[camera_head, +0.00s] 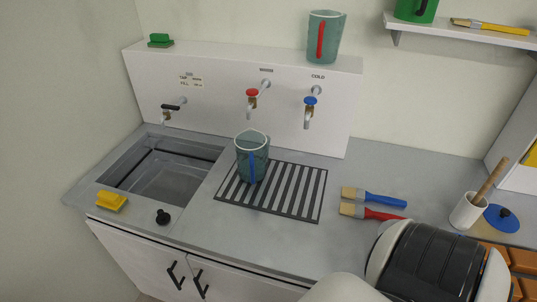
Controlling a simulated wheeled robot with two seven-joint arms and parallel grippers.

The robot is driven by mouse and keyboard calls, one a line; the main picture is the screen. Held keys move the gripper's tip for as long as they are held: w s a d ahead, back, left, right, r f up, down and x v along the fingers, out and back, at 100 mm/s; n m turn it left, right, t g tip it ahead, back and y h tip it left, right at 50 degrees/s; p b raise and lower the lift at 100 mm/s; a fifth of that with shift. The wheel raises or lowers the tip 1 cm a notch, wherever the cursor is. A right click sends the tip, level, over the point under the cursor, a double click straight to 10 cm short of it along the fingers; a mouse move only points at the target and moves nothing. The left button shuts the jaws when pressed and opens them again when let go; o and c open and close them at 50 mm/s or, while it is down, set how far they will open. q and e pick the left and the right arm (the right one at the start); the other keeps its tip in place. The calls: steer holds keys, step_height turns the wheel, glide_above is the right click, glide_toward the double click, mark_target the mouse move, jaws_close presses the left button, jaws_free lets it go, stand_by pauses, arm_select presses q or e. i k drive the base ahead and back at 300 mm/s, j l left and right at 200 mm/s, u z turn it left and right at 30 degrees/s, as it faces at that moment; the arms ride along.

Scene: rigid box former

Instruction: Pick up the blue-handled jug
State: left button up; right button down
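The blue-handled jug (252,158) is a translucent teal jug standing upright on the left part of a striped drain mat (305,212) on the grey counter. Its blue handle faces the camera. A similar jug with a red handle (323,38) stands on top of the white tap panel. My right arm fills the bottom right with a black and white link; its gripper is not in view. My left gripper is not in view either. No gripper touches the blue-handled jug.
Red and blue taps (310,101) project from the panel behind the jug. A sink (165,172) lies to the left. A blue brush (374,197) and a red brush (372,212) lie right of the mat. A white pot (467,211) stands further right.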

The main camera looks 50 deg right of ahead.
mark_target(253, 147)
steer(key=z, duration=3.05)
steer(key=u, duration=1.75)
steer(key=l+u, duration=0.15)
steer(key=u, duration=0.25)
steer(key=k+l+u, duration=0.1)
steer(key=u, duration=0.3)
steer(key=k+l+u, duration=0.1)
steer(key=u, duration=0.3)
steer(key=l, duration=0.05)
